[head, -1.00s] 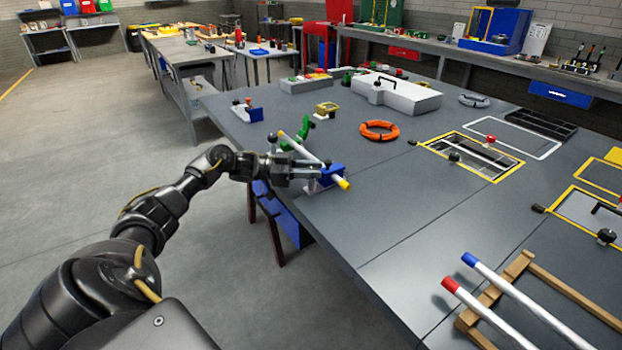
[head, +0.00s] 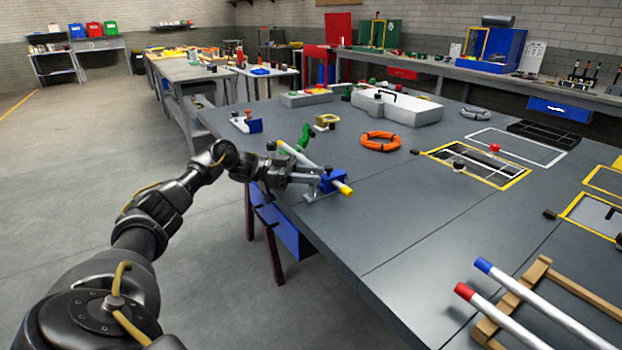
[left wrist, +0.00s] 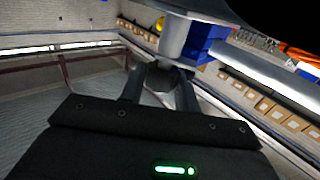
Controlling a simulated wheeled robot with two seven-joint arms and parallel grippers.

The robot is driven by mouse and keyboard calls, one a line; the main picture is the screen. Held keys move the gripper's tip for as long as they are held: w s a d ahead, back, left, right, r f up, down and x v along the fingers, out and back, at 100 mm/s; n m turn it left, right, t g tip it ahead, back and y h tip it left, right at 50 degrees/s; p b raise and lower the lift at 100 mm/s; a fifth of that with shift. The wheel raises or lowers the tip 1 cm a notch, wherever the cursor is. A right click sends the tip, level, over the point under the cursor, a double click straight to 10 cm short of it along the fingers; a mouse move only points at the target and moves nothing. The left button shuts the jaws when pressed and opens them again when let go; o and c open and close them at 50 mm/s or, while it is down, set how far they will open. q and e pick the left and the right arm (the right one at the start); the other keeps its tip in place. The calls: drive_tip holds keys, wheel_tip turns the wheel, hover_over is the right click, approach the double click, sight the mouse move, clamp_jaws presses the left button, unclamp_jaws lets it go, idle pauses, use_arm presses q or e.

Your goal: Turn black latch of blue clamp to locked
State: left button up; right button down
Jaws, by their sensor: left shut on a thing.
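The blue clamp (head: 333,181) stands near the left edge of the grey table (head: 420,230). A white tube with a yellow end (head: 346,190) lies through it. My left gripper (head: 312,180) reaches the clamp from its left side and covers much of it. In the left wrist view, the blue clamp (left wrist: 203,45) is just beyond the fingers. The left gripper (left wrist: 160,85) is shut on a dark rounded piece, which looks like the black latch (left wrist: 158,77). Its exact angle is hard to tell. My right gripper is not in view.
An orange ring (head: 380,141) and a pale box (head: 397,106) lie beyond. Red-ended (head: 465,292) and blue-ended (head: 484,265) tubes rest on a wooden rack at front right. The table between is clear.

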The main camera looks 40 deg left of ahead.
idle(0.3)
use_arm(q)
drive_tip(key=o, duration=1)
drive_tip(key=shift+c, duration=0.2)
